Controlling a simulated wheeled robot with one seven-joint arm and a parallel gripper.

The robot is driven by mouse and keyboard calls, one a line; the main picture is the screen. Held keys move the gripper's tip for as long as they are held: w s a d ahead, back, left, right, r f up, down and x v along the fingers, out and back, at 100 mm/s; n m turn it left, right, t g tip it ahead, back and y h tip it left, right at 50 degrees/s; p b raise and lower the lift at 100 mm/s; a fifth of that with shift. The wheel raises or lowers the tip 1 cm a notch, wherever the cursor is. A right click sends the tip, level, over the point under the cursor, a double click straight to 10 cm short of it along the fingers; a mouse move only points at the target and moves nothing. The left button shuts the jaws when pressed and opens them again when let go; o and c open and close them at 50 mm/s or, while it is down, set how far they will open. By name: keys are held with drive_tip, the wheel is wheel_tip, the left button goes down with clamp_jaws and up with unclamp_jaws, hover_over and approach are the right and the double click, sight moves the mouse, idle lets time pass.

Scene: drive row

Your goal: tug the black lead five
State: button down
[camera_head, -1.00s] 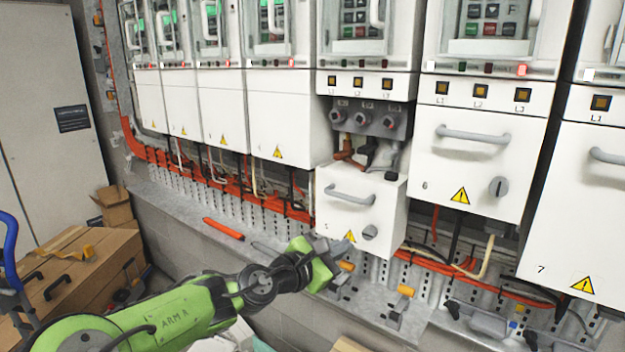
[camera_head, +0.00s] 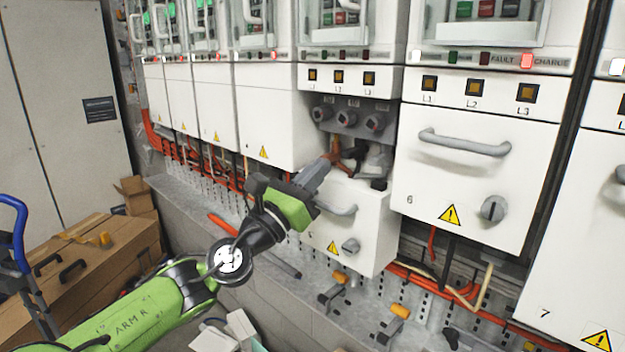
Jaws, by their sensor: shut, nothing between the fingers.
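Unit five has its lower white cover (camera_head: 365,225) dropped below an open bay. Three round grey sockets (camera_head: 347,118) sit in a row at the top of the bay. Below them are cable ends: a brown lead (camera_head: 340,162), a black lead (camera_head: 356,153) in the middle, and a grey lead (camera_head: 379,163) at right. My gripper (camera_head: 322,170) is shut and empty. Its tip is just left of and in front of the brown lead, overlapping the cover's top left in the picture. I cannot tell whether it touches anything. It hides part of the bay's lower left.
Unit six (camera_head: 455,190) at right has a closed cover with a protruding grey handle. A grey ledge (camera_head: 300,290) below carries clamps with orange handles. An orange tube (camera_head: 223,225) lies on the ledge. Cardboard boxes (camera_head: 85,265) and a blue hand truck stand at left.

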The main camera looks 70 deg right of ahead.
sight(355, 136)
drive_tip(key=x, duration=0.5)
drive_tip(key=shift+s+d, duration=0.15)
drive_tip(key=shift+s, duration=0.05)
drive_tip(key=shift+d+r, duration=0.1)
drive_tip(key=shift+r, duration=0.15)
drive_tip(key=shift+s+d+r+p, duration=0.1)
drive_tip(key=shift+s+d+p, duration=0.1)
drive_tip(key=shift+d, duration=0.3)
drive_tip(key=shift+s+d+r+p, duration=0.1)
drive_tip(key=shift+s+d, duration=0.15)
drive_tip(key=shift+d, duration=0.25)
drive_tip(key=shift+f, duration=0.25)
drive_tip(key=shift+r, duration=0.15)
